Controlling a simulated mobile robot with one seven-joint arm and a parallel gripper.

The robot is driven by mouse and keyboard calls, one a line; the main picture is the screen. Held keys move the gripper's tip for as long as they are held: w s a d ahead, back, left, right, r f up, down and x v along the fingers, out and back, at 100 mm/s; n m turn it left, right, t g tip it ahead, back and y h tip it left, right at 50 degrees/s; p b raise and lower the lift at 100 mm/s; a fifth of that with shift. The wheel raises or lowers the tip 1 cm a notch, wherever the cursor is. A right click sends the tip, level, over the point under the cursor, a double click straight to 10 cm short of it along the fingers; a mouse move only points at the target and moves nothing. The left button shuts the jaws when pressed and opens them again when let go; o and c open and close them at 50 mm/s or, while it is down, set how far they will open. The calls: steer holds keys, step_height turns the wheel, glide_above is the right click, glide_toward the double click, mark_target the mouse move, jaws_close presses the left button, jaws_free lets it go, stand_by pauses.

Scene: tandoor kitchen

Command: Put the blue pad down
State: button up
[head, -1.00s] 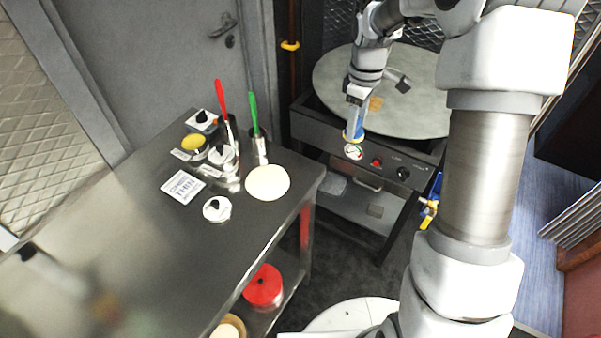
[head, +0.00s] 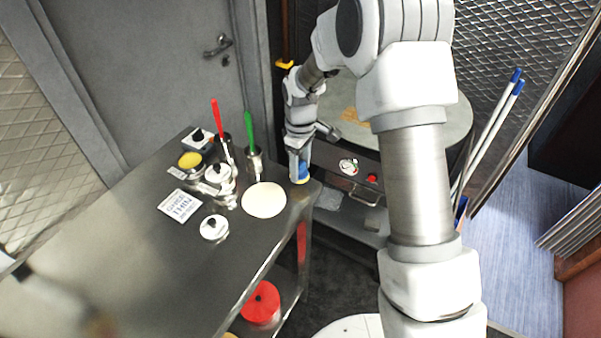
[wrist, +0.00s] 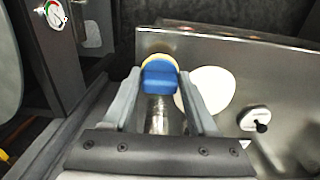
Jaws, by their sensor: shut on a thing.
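The blue pad (wrist: 160,77) is between the two fingertips of my gripper (wrist: 158,84) in the wrist view, with a yellowish edge on its far side. In the head view the blue pad (head: 302,178) shows at the lower end of my gripper (head: 299,163), by the back right corner of the steel table (head: 150,255). My gripper is shut on the pad. I cannot tell whether the pad touches the table. A pale flat round of dough (head: 264,200) lies on the table, just left of the pad; it also shows in the wrist view (wrist: 208,92).
Containers holding a red-handled tool (head: 218,120) and a green-handled tool (head: 250,130) stand at the table's back. The table's front left is mostly clear. The round-topped tandoor (head: 440,110) stands behind right.

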steer(key=shift+f, duration=1.55)
steer(key=o, duration=1.2)
step_height(320, 180, up, 13)
steer(key=shift+d+f, duration=0.1)
steer(key=shift+f, duration=0.1)
step_height(320, 180, up, 7)
steer(key=m+t, duration=0.1)
steer(key=m, duration=0.1)
glide_above(301, 175)
steer(key=s+d, duration=0.3)
steer(key=s+d+r+m+t, duration=0.2)
steer(key=s+d+r+m, duration=0.1)
steer(key=s+r, duration=0.4)
steer(key=shift+s+d+r+m+t, duration=0.35)
steer(key=shift+s+d+m, duration=0.55)
steer(key=shift+s, duration=1.8)
steer(key=shift+s+d+r+m+t, duration=0.15)
steer(key=shift+s+d+m+t, duration=0.7)
steer(key=shift+s, duration=1.85)
steer(key=shift+s+d+r+m+t, duration=0.1)
steer(key=shift+s+d+r+m, duration=0.25)
steer(key=shift+s+m, duration=1.7)
